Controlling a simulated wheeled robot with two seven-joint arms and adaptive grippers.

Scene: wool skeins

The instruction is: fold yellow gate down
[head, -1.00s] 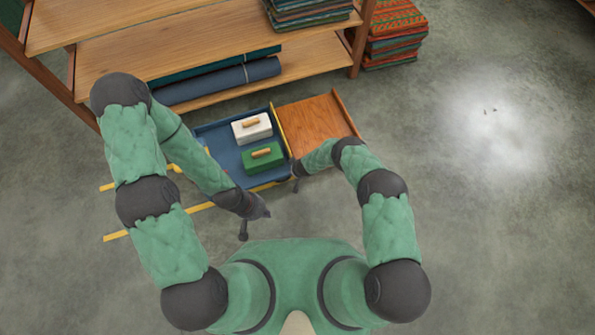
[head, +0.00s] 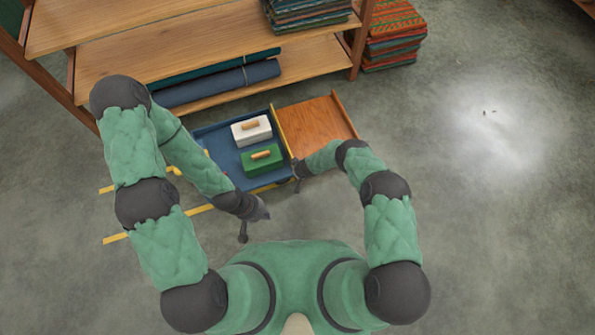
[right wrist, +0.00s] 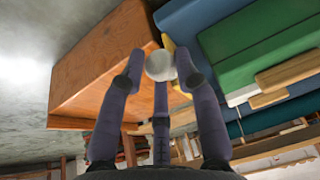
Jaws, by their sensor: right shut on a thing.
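The yellow gate (head: 281,133) shows as a thin upright strip between the blue tray (head: 215,140) and the orange-brown wooden board (head: 312,120). My right gripper (head: 296,176) is at the near end of the gate. In the right wrist view its fingers (right wrist: 160,68) are closed around a pale round knob (right wrist: 161,65), with a bit of the yellow gate (right wrist: 169,44) right behind it. The fingers hide part of that joint. My left gripper (head: 254,222) is open and empty, left of and nearer than the tray, with its fingers apart.
A white box (head: 251,130) and a green box (head: 262,159), each with a wooden handle, sit in the blue tray. Yellow rails (head: 160,223) reach left from it. A wooden shelf (head: 190,50) stands behind. Stacked cloths (head: 393,40) lie at the back right.

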